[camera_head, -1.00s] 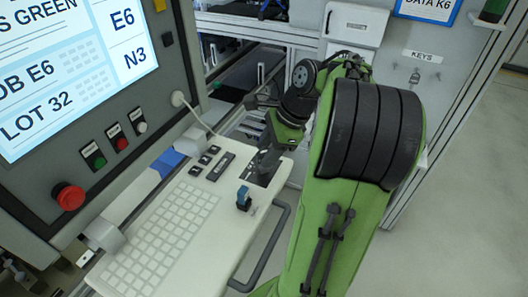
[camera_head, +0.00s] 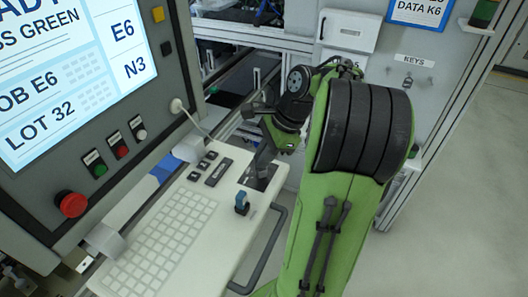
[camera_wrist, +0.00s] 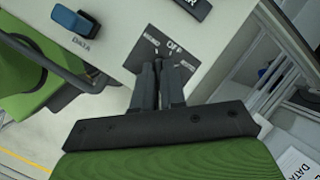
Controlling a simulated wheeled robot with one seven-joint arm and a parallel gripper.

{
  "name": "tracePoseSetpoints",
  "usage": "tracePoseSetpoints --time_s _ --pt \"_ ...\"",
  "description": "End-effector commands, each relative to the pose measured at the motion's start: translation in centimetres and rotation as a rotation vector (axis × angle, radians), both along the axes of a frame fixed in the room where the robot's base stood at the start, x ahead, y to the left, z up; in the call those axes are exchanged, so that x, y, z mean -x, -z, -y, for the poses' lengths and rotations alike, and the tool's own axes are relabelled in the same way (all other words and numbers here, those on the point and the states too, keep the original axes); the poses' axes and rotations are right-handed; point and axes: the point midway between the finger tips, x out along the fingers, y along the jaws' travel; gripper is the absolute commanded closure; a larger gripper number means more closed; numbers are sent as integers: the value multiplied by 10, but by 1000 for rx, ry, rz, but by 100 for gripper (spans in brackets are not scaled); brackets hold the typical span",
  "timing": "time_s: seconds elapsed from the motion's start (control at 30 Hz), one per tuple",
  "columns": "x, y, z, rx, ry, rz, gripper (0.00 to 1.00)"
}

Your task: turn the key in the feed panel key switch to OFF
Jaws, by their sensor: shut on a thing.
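The key switch has a dark square plate (camera_wrist: 142,52) marked OFF at its top edge, with smaller labels left and right that I cannot read surely. The plate also shows in the head view (camera_head: 270,172) at the far end of the pale keyboard console. My gripper (camera_wrist: 158,66) reaches down onto the middle of the plate, its two fingers close together. It is shut on the key, which the fingers hide almost wholly. I cannot tell which label the key points to. In the head view, my gripper (camera_head: 259,171) stands at the plate.
A blue DATA plug (camera_wrist: 72,21) stands on the console near the switch; it also shows in the head view (camera_head: 242,200). A bent handle rail (camera_head: 266,250) runs along the console's right edge. A red mushroom button (camera_head: 71,204) and a screen (camera_head: 75,75) are left.

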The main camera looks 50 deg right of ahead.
Motion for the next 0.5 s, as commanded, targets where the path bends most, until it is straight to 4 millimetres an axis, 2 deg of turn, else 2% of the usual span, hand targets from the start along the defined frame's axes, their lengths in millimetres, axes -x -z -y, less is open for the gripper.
tracePoseSetpoints --time_s 0.5 --pt "-4 -4 2 5 -299 9 100"
